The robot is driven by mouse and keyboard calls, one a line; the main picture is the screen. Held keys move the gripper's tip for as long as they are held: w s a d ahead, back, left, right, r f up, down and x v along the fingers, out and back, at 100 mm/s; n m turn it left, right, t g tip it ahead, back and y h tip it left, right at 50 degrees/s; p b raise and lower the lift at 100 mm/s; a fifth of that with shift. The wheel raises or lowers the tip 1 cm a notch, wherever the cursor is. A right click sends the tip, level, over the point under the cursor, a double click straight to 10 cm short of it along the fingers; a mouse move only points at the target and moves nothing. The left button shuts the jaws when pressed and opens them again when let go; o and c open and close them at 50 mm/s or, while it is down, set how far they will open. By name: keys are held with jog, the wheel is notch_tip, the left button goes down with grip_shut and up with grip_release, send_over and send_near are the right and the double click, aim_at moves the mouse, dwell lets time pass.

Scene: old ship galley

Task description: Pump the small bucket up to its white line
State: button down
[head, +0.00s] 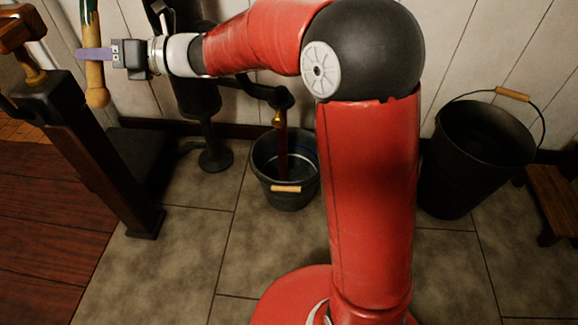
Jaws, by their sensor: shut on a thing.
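The small bucket (286,192), dark with a wooden grip on its front, stands on the tiles under the pump spout (278,118). A thin reddish-brown stream (282,152) runs from the brass spout tip down into it. A pale line shows in part on its inner wall; I cannot tell the water level against it. The black pump (196,97) stands against the wall. My gripper (92,54) is shut on the upright wooden pump handle (97,88), at upper left. The handle's top runs out of the picture.
A large black bucket (478,165) stands at right by the wall, beside a low wooden stool (556,200). A dark post with a wooden top (105,160) stands at left, in front of the pump. The tiled floor (180,265) in front is clear.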

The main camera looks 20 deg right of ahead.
jog(key=s+a+r+m+p, duration=0.1)
jog(key=s+r+m+p, duration=0.2)
jog(key=r+p, duration=0.6)
jog(key=shift+s+a+m+t+p, duration=0.3)
jog(key=shift+s+m+t+p, duration=0.15)
jog(key=shift+p, duration=0.2)
jog(key=shift+w, duration=0.1)
